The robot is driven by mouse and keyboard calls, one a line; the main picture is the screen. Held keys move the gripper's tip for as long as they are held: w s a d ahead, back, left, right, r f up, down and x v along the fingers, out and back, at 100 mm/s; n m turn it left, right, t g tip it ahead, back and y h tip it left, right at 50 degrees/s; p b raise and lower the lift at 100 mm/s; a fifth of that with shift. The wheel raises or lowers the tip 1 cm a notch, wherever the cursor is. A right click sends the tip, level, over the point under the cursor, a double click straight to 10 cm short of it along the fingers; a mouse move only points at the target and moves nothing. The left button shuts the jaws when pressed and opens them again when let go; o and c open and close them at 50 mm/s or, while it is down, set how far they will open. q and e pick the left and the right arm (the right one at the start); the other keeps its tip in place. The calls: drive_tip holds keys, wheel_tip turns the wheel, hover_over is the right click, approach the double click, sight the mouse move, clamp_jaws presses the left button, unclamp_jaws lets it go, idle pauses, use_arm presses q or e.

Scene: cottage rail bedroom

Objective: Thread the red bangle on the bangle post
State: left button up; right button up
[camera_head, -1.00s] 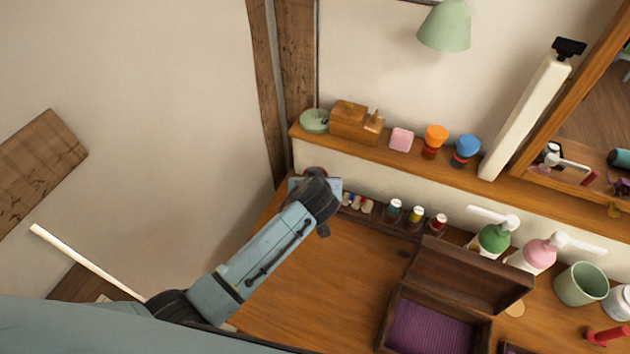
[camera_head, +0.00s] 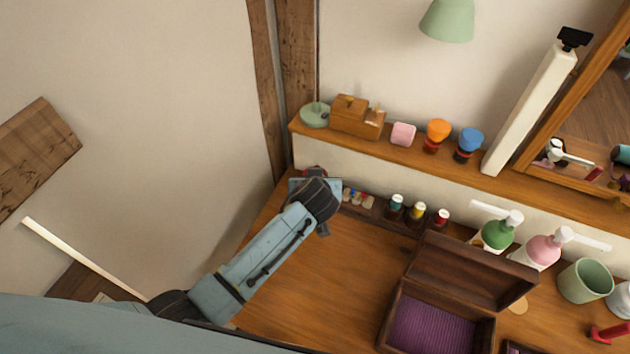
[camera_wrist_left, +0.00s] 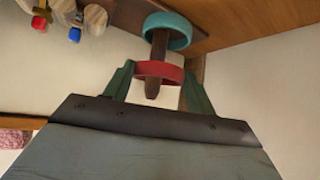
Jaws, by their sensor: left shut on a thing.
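The red bangle (camera_wrist_left: 172,71) is held between the two green fingertips of my left gripper (camera_wrist_left: 158,84) in the left wrist view. The brown bangle post (camera_wrist_left: 159,45) shows on both sides of the red band, its rounded tip on the near side, so the bangle appears to be around the post near its tip. A teal bangle (camera_wrist_left: 178,32) sits farther along the post, by its base, apart from the red one. In the head view my left gripper (camera_head: 314,186) is at the desk's back left corner and hides most of the post and bangle. My right gripper is not in view.
A wooden shelf (camera_head: 386,150) runs along the wall just behind my left gripper. Small bottles (camera_head: 417,212) stand in a rack to its right. An open box with purple lining (camera_head: 425,325) is farther right. The desk's left middle (camera_head: 330,285) is clear.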

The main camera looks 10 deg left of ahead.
use_arm(q)
drive_tip(key=shift+f+b, duration=0.95)
drive_tip(key=shift+f, duration=0.3)
idle(0.3)
drive_tip(key=o, duration=1.1)
drive_tip(key=p+v, duration=0.2)
drive_tip(key=v, duration=1.1)
drive_tip(key=shift+s+r+p, duration=0.15)
drive_tip(key=shift+s+p, duration=0.05)
drive_tip(key=shift+p, duration=0.1)
